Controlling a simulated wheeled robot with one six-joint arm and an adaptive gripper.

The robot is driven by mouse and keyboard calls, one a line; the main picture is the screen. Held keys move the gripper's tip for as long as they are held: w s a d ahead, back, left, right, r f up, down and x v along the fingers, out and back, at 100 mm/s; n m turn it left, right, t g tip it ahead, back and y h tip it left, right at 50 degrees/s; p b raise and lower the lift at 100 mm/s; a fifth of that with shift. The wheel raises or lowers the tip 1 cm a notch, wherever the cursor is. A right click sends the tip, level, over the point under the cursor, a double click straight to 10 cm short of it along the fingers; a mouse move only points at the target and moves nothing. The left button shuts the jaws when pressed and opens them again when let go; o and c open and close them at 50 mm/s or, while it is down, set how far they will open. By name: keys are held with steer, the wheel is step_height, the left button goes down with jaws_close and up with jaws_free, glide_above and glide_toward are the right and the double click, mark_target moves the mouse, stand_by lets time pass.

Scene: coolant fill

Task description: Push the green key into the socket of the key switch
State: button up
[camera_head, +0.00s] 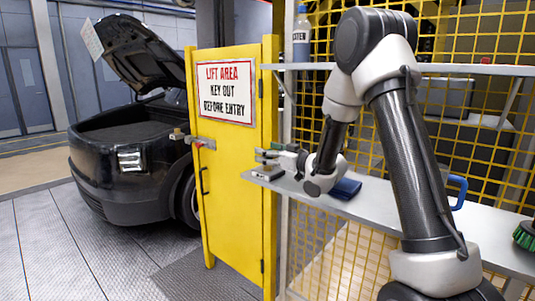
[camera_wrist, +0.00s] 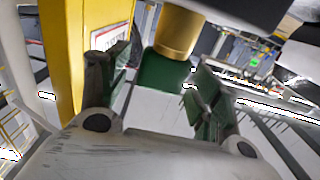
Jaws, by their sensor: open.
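In the wrist view a flat green piece, which looks like the green key (camera_wrist: 163,72), lies between the two spread fingers of my gripper (camera_wrist: 152,78). A brass-coloured cylinder (camera_wrist: 178,36) adjoins it; I cannot tell whether they are joined. My gripper is open, with a gap visible beside the green piece. In the head view my gripper (camera_head: 264,157) is at the left end of the shelf, beside the yellow door. A small grey block (camera_head: 262,173) sits just below the fingers and may be the key switch. Its socket cannot be made out.
The yellow door (camera_head: 233,185) bears a sign and a red latch (camera_head: 201,143). A blue cloth (camera_head: 345,188) lies on the grey shelf (camera_head: 385,209). A blue handle (camera_head: 458,191) and a green brush (camera_head: 525,234) are further right. Yellow mesh stands behind the shelf.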

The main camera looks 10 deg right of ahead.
steer(key=v, duration=0.7)
steer(key=shift+s, duration=0.1)
steer(key=shift+d+r, duration=0.1)
steer(key=shift+d+r+h, duration=0.2)
steer(key=shift+d+h, duration=0.05)
steer(key=shift+h, duration=0.15)
steer(key=s+d+r+m+g+h, duration=0.3)
steer(key=s+d+r+m+h, duration=0.15)
steer(key=s+d+h, duration=0.6)
steer(key=s+f+m+g, duration=0.1)
steer(key=s+g, duration=0.6)
steer(key=s, duration=2)
steer(key=shift+a+f+m+y, duration=0.3)
steer(key=shift+f+m+y, duration=0.05)
steer(key=shift+m, duration=0.5)
